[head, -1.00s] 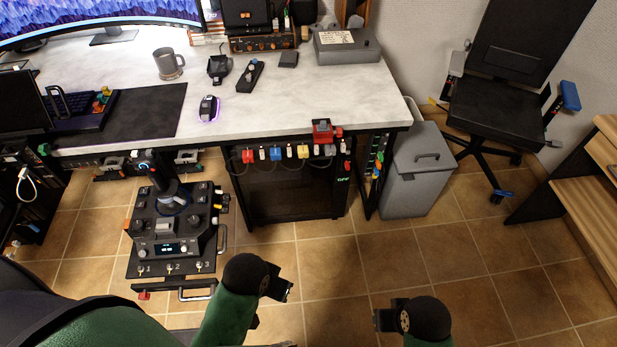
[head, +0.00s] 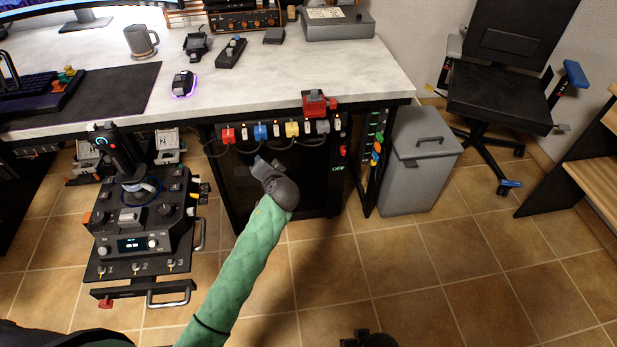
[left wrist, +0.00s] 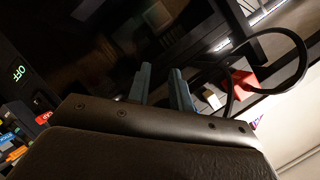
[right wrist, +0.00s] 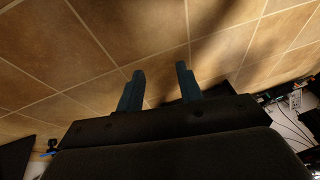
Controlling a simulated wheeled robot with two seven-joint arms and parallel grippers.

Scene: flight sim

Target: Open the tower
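The tower (head: 315,185) is a dark box with a glassy front under the right part of the desk. A green "OFF" sign (head: 338,168) glows at its right edge, and it also shows in the left wrist view (left wrist: 18,73). My left gripper (head: 262,164) is in front of the tower's upper front, below the row of coloured plugs. Its fingers (left wrist: 160,82) are apart with nothing between them. I cannot tell whether they touch the tower. My right gripper (right wrist: 161,82) is open and empty above the tiled floor; only part of it shows at the head view's bottom edge.
Red, blue and yellow plugs (head: 262,132) with black cables hang along the desk's front edge. A red clamp-like part (head: 316,103) sits above them. A control box with joystick (head: 130,215) stands left of my left arm. A grey bin (head: 415,165) stands right. Floor between is clear.

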